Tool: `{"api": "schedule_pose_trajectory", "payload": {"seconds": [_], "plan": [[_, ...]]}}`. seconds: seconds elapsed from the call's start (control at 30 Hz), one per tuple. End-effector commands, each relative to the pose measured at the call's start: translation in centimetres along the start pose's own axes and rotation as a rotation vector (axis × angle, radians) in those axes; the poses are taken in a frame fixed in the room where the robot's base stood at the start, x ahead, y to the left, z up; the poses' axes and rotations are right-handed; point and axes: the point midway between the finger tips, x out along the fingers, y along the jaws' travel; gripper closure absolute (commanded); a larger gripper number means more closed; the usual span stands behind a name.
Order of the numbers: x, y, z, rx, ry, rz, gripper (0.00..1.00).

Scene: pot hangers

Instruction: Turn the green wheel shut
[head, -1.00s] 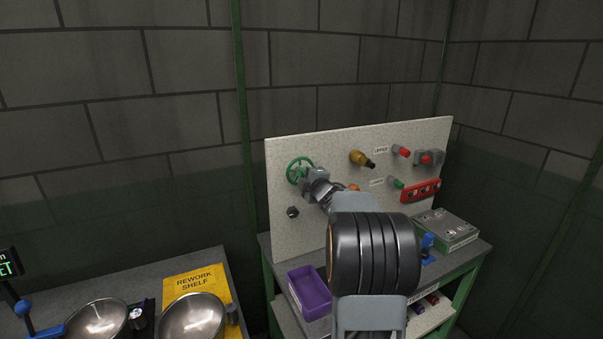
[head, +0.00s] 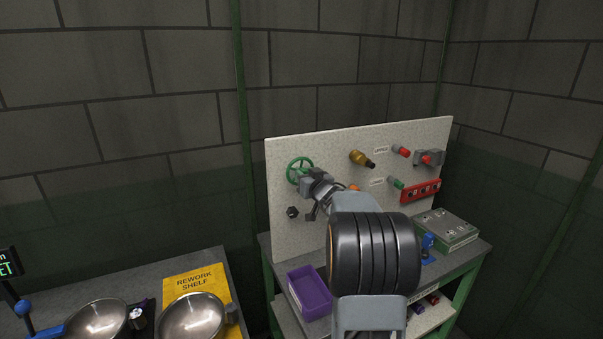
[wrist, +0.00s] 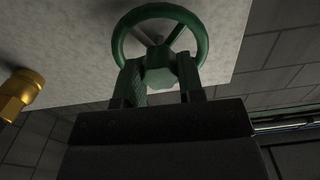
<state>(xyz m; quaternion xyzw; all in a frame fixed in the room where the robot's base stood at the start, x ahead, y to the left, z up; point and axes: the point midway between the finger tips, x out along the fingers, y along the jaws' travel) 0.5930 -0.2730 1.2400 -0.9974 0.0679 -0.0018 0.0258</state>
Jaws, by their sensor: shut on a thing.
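The green wheel (head: 298,159) is mounted at the left side of the pale upright panel (head: 290,235). In the wrist view the wheel (wrist: 204,38) shows its round rim, spokes and hub near the top. My gripper (wrist: 160,72) is shut on the wheel, with one finger on each side of its green middle part. In the head view my gripper (head: 304,178) is at the wheel's lower right and covers part of it. The fingers hide the near part of the rim.
A brass fitting (head: 360,159) sticks out right of the wheel and a dark knob (head: 292,212) sits below it. Red and green plugs and a red block (head: 421,190) are further right. A purple bin (head: 309,291) stands below the panel.

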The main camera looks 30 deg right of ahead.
Motion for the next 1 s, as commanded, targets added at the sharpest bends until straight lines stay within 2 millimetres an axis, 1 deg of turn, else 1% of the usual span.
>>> {"api": "schedule_pose_trajectory", "payload": {"seconds": [0.1, 0.2, 0.3, 0.43, 0.73, 0.77, 1.0], "plan": [[0.0, 0.0, 0.04, 0.19, -0.001, 0.0, 0.93], [0.0, 0.0, 0.04, 0.319, -0.001, 0.0, 0.93], [0.0, -0.01, 0.05, 0.405, -0.001, 0.0, 0.93], [0.0, 0.0, 0.05, 0.452, -0.001, 0.0, 0.93], [0.0, 0.0, 0.06, 0.454, -0.001, 0.0, 0.93], [0.0, 0.0, 0.06, 0.454, -0.001, 0.0, 0.64], [0.0, 0.0, 0.04, 0.453, 0.0, 0.0, 0.41]]}}
